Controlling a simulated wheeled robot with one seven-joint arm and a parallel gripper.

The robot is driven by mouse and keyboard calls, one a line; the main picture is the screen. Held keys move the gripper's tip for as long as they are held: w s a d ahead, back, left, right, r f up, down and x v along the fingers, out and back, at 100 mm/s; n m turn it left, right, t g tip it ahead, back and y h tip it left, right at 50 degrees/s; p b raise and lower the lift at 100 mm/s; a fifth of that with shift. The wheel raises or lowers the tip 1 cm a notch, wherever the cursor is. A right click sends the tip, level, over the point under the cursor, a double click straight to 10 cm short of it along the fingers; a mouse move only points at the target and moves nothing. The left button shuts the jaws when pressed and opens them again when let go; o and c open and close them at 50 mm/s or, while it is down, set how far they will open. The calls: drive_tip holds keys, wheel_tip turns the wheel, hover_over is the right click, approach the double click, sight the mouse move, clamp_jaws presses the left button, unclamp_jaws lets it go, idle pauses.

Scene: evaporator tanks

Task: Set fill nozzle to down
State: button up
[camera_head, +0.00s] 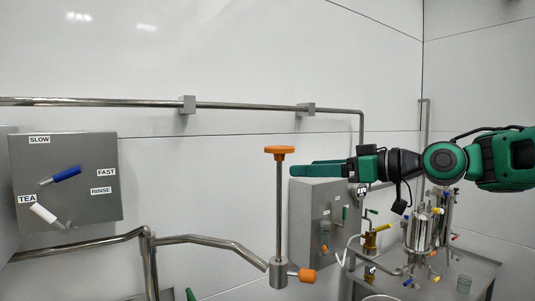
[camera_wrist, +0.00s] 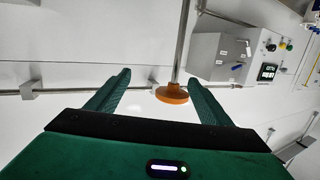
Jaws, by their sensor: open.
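An orange disc-shaped knob (camera_head: 280,151) tops an upright thin metal rod (camera_head: 279,205). The rod rises from a grey fitting (camera_head: 278,273) at the end of a bent pipe. A second orange knob (camera_head: 307,275) sticks out to the right of that fitting. My green gripper (camera_head: 293,171) points left, with its fingertips close to the rod just below the top knob. In the wrist view, my gripper (camera_wrist: 161,80) is open, and the orange knob (camera_wrist: 171,94) shows between the fingers, nearer the right one. I cannot tell whether the fingers touch it.
A grey panel (camera_head: 95,150) with blue and white levers is on the left wall. A long rail (camera_head: 240,106) runs along the wall behind. A grey box (camera_head: 308,230) and several valves with a steel vessel (camera_head: 423,232) stand at right.

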drive_tip(key=w+a+r+y, duration=0.1)
drive_tip(key=w+a+r, duration=0.1)
drive_tip(key=a, duration=0.4)
drive_tip(key=w+a+r+n+y, duration=0.1)
drive_tip(key=w+a, duration=0.1)
drive_tip(key=a, duration=0.4)
drive_tip(key=shift+r, duration=0.4)
drive_tip(key=shift+d, duration=0.1)
drive_tip(key=c, duration=1.5)
drive_tip(key=shift+f, duration=0.1)
